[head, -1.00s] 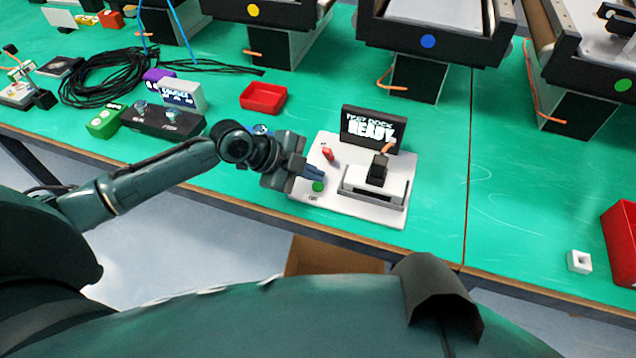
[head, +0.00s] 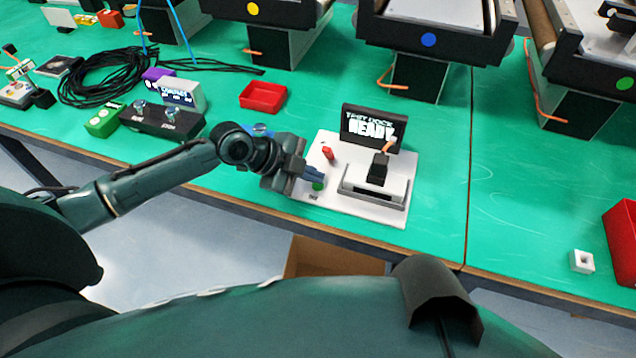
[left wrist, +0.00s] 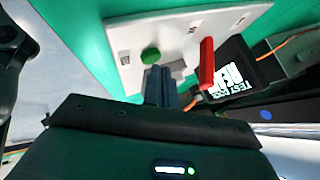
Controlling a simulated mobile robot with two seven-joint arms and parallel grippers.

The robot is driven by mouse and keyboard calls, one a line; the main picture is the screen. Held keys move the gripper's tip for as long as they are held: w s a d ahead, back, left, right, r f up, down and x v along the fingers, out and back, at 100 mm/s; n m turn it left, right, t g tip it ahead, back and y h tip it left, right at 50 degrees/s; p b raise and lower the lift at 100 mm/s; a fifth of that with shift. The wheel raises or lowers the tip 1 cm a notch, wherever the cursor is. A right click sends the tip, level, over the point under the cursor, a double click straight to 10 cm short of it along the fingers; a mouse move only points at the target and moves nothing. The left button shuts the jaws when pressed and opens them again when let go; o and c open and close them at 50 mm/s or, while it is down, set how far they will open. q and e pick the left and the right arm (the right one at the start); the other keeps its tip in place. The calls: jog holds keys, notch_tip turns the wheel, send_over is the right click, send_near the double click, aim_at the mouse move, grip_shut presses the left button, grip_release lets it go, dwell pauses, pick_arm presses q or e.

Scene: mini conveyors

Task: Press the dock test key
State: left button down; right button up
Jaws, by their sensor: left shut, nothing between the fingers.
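The white test dock (head: 375,212) stands on the green bench, with a dark screen (head: 371,128) reading "TEST DOCK READY". A round green key (head: 318,187) sits near its front left corner and also shows in the left wrist view (left wrist: 150,56). My left gripper (head: 321,175) is shut and empty, with its fingertips right by the green key. The left wrist view shows the fingertips (left wrist: 158,70) at the key's edge; I cannot tell whether they touch it. A red lever (head: 328,153) stands behind the key. My right gripper is not in view.
A black device (head: 377,168) sits in the dock's cradle, right of the key. A red tray (head: 263,96) lies behind left, and a black two-knob box (head: 165,122) farther left. Mini conveyors (head: 430,42) line the back. The bench right of the dock is mostly clear.

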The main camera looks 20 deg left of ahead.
aim_at(312, 187)
pick_arm(q)
jog(key=shift+f+b, duration=0.3)
jog(key=shift+f, duration=0.1)
dwell(0.3)
jog(key=shift+r, duration=0.15)
jog(key=shift+r+p, duration=0.65)
notch_tip(312, 187, up, 5)
jog(key=p, duration=0.4)
dwell(0.9)
